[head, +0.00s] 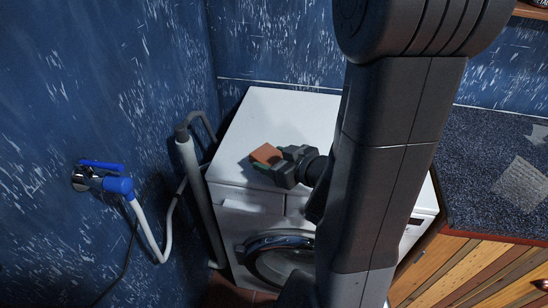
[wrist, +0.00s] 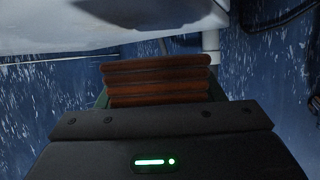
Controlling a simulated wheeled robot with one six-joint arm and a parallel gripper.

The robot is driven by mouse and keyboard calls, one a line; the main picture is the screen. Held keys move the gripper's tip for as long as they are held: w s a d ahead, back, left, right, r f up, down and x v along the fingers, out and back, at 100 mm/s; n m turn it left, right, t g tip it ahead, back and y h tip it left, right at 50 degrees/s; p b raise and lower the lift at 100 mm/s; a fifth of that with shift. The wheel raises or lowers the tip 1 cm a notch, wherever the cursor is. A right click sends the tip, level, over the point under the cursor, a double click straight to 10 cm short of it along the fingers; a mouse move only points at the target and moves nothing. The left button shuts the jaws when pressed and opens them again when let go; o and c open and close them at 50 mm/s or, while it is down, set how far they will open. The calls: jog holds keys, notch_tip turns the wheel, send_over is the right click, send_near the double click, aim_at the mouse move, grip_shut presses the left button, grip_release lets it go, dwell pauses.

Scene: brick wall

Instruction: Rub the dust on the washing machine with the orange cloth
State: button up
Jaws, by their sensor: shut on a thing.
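The white washing machine (head: 284,122) stands in the corner in the head view. Its pale top also shows along the upper edge of the wrist view (wrist: 110,35). My gripper (head: 272,160) is over the front left part of the top. It is shut on the orange cloth (head: 265,154), which looks folded. In the wrist view the cloth (wrist: 155,80) shows as stacked orange-brown folds between the fingers. I cannot tell whether the cloth touches the top. I cannot make out the dust clearly. My arm hides the right part of the machine.
A blue tap (head: 118,186) with a white hose is on the left wall. A grey pipe (head: 192,170) rises close beside the machine's left side. A dark speckled counter (head: 485,165) with wooden fronts stands at the right. The machine's back left top looks clear.

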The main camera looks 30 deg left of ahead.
aim_at(274, 158)
jog(key=shift+r+p, duration=2.7)
jog(key=shift+r, duration=0.35)
jog(key=shift+r+p, duration=1.4)
jog(key=shift+r, duration=0.15)
jog(key=shift+s+f, duration=0.1)
